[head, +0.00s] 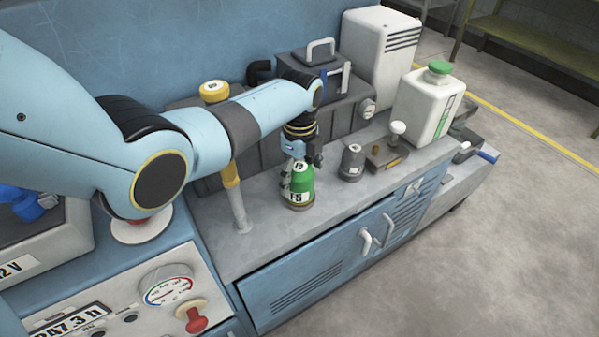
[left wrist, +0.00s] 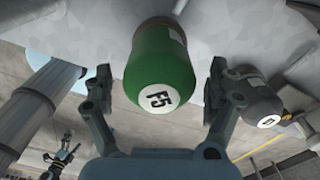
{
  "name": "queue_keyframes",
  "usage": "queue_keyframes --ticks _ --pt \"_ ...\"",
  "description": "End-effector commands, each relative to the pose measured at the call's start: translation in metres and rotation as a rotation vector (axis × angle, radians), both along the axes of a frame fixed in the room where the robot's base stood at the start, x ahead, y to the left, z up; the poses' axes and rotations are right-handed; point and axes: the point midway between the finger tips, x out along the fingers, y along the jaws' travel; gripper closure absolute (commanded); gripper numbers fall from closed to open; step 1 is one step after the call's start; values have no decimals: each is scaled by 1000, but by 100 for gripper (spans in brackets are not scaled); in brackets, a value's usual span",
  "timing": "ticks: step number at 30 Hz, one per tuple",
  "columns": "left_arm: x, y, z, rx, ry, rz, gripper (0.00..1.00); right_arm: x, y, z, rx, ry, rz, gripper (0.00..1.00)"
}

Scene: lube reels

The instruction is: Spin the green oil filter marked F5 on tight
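The green oil filter marked F5 (head: 299,184) stands upright on the grey bench top in the head view. Its green body and white F5 label also show in the left wrist view (left wrist: 160,65). My left gripper (head: 303,160) is right above the filter, pointing down. In the left wrist view its two fingers (left wrist: 158,95) are spread on either side of the filter, with gaps visible, so it is open. What lies under the filter is hidden.
A dark grey filter (head: 352,162) stands just right of F5; a small block with fittings (head: 387,153) is beyond it. A pipe with a yellow collar (head: 233,185) rises at left. A white jug with a green cap (head: 425,108) stands at the back right. Bench is clear in front.

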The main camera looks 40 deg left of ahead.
Motion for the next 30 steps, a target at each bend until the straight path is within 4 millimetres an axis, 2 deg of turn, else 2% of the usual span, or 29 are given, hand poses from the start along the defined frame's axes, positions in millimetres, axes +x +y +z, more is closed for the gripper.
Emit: queue_keyframes --ticks 11,16,24,30 --pt "-1 0 4 0 1 0 5 0 1 0 1 -1 -1 1" --pt "0 0 29 1 -3 -1 5 0 1 0 2 0 -1 1" --pt "1 0 90 1 -2 0 5 0 2 0 2 0 -1 1" --pt "0 0 115 0 0 0 5 0 2 0 2 0 -1 1"
